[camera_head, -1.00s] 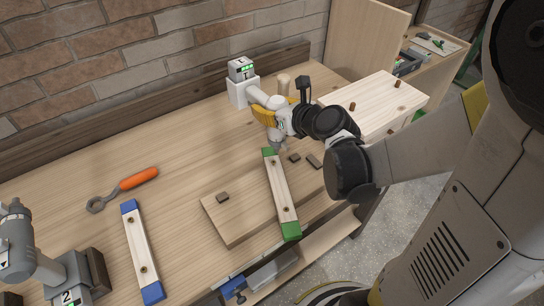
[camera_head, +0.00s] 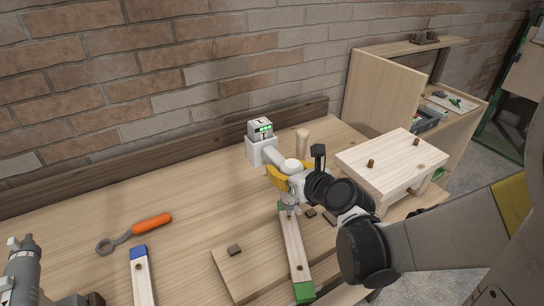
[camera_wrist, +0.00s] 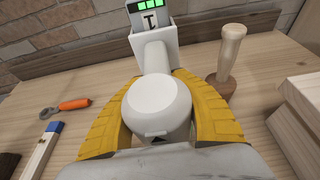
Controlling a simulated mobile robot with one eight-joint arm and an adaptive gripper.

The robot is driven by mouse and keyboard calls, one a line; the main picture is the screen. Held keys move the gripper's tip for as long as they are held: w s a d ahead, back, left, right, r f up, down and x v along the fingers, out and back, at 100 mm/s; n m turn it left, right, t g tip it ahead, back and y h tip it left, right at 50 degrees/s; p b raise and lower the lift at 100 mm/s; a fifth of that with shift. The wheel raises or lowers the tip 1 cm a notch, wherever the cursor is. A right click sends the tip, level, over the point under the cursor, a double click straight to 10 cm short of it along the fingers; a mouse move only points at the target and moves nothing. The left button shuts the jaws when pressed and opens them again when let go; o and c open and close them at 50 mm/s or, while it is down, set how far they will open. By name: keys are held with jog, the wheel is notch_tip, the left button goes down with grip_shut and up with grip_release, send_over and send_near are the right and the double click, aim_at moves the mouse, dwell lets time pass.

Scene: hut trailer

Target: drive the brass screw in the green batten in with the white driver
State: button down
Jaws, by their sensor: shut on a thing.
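The white driver (camera_head: 274,154) is held with its battery end, marked 1 with green lights, toward the wall. Its grey chuck (camera_head: 289,201) points down close over the far end of the green-ended batten (camera_head: 291,245). I cannot tell if the tip touches a screw. My gripper (camera_head: 283,178) has its yellow fingers shut around the driver; in the wrist view the fingers (camera_wrist: 160,118) flank its rounded white body (camera_wrist: 158,98). A small dark screw head (camera_head: 299,267) shows toward the batten's near end. The batten's far end is partly hidden by the chuck.
A wooden peg on a round base (camera_head: 302,144) stands just behind my gripper. A pale wooden box (camera_head: 388,160) stands to the right. A blue-ended batten (camera_head: 142,280), an orange-handled wrench (camera_head: 140,232) and a grey driver (camera_head: 22,270) lie or stand left. Small dark blocks surround the batten.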

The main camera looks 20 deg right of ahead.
jog(key=shift+f, duration=0.1)
dwell(0.6)
jog(key=shift+f+b, duration=0.5)
jog(key=shift+b, duration=0.15)
jog(key=shift+f+b, duration=0.65)
dwell(1.7)
jog(key=shift+r, duration=0.1)
dwell(0.4)
